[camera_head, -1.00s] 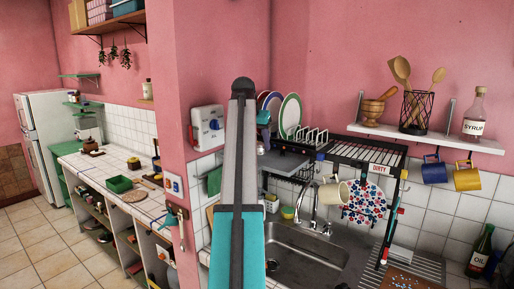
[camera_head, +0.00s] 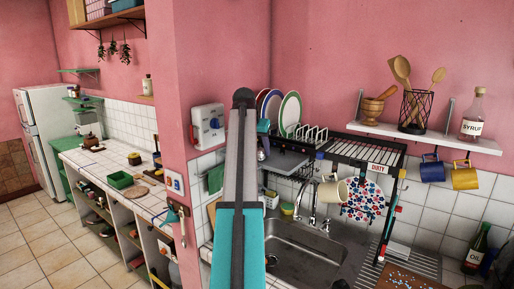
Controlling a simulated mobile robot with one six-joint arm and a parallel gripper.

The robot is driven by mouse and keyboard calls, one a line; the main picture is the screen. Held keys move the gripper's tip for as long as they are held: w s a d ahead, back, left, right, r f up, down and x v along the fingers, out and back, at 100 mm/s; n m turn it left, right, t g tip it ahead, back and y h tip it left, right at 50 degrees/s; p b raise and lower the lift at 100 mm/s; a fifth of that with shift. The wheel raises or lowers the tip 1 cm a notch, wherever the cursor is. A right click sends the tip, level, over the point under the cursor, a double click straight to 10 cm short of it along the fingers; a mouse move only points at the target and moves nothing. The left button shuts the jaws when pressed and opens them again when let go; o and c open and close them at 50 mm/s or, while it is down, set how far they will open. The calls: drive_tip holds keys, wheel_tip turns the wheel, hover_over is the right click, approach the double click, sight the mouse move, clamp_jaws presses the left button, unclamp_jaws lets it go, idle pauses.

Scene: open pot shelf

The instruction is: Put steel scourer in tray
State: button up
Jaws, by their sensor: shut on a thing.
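My gripper (camera_head: 263,140) shows only in part at the right edge of my upright arm, which hides the rest. It is shut, and a small grey thing, seemingly the steel scourer (camera_head: 261,155), is at its fingertips; its shape is too small to make out. A flat dark grey tray (camera_head: 290,163) sits beside the plate rack, left of the black wire shelf. The gripper is at the tray's left end, close above it in the picture; I cannot tell whether the scourer touches it.
Plates (camera_head: 290,112) stand upright behind the tray. A black wire shelf (camera_head: 365,150) with a "DIRTY" label and a hanging cream mug (camera_head: 333,193) is to the right, over the sink (camera_head: 305,255). A green box (camera_head: 120,180) stands on the left counter.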

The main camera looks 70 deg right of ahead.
drive_tip(key=shift+f, duration=0.2)
drive_tip(key=o, duration=1)
drive_tip(key=shift+r, duration=0.15)
drive_tip(key=b+v, duration=0.5)
drive_tip(key=v, duration=0.7)
drive_tip(key=shift+s, duration=0.15)
idle(0.5)
